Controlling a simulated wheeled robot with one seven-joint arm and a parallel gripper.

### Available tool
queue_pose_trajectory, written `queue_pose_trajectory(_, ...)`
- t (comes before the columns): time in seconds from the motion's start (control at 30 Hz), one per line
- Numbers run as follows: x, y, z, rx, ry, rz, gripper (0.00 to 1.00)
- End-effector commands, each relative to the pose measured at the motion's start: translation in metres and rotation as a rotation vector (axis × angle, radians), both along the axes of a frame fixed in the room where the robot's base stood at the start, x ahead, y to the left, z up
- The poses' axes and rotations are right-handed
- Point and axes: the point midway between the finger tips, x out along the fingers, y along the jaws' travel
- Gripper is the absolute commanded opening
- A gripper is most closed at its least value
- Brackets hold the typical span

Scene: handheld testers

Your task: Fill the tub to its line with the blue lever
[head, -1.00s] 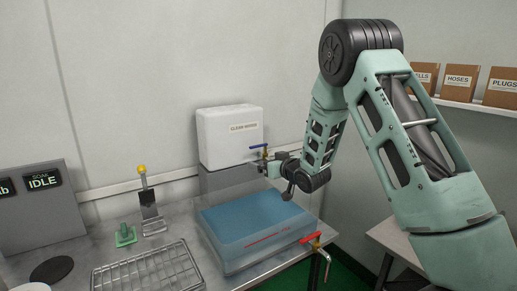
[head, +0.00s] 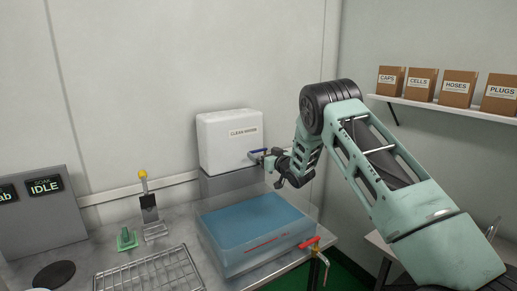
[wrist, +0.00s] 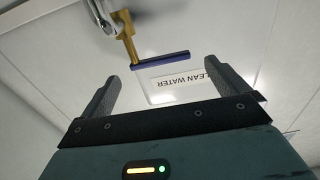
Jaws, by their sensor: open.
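The blue lever (head: 257,151) sits on the tap of the white clean water tank (head: 228,142). In the wrist view, the lever (wrist: 160,58) lies crosswise beyond my open fingertips on a brass stem. My gripper (head: 272,159) is open and empty close to the lever; the wrist view shows both fingers (wrist: 168,78) apart with nothing between them. The clear tub (head: 238,265) stands below the tap and holds blue water (head: 250,220). Its red line (head: 263,243) is on the front wall near the water's front edge; I cannot tell exactly how they compare.
A red-handled tap (head: 310,242) is at the tub's front right corner. A wire rack (head: 150,272), a yellow-knobbed lever (head: 143,174) and a grey panel reading IDLE (head: 40,212) are to the left. Boxes stand on the right wall shelf (head: 450,107).

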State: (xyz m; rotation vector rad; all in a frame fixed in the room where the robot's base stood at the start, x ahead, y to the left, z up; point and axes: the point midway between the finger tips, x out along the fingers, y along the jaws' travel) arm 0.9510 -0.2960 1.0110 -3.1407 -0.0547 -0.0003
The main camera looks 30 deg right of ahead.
Motion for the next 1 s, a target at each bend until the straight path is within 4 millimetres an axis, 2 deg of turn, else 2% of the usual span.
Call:
queue_pose_trajectory(0.1, 0.02, 0.001, 0.001, -0.002, 0.0, 0.001, 0.99)
queue_pose_trajectory(0.3, 0.042, 0.001, 0.0, -0.001, 0.0, 0.0, 0.99)
queue_pose_trajectory(0.47, 0.049, 0.001, 0.0, -0.001, 0.0, -0.001, 0.99)
queue_pose_trajectory(0.73, 0.05, 0.001, 0.0, 0.0, 0.001, -0.001, 0.99)
queue_pose_trajectory(0.77, 0.05, 0.001, 0.0, 0.0, 0.001, -0.001, 0.96)
queue_pose_trajectory(0.9, 0.05, 0.001, 0.0, 0.0, 0.0, -0.001, 0.57)
queue_pose_trajectory(0.97, 0.05, 0.001, 0.0, 0.0, 0.0, -0.001, 0.41)
queue_pose_trajectory(1.0, 0.05, 0.001, 0.0, 0.0, 0.0, -0.001, 0.36)
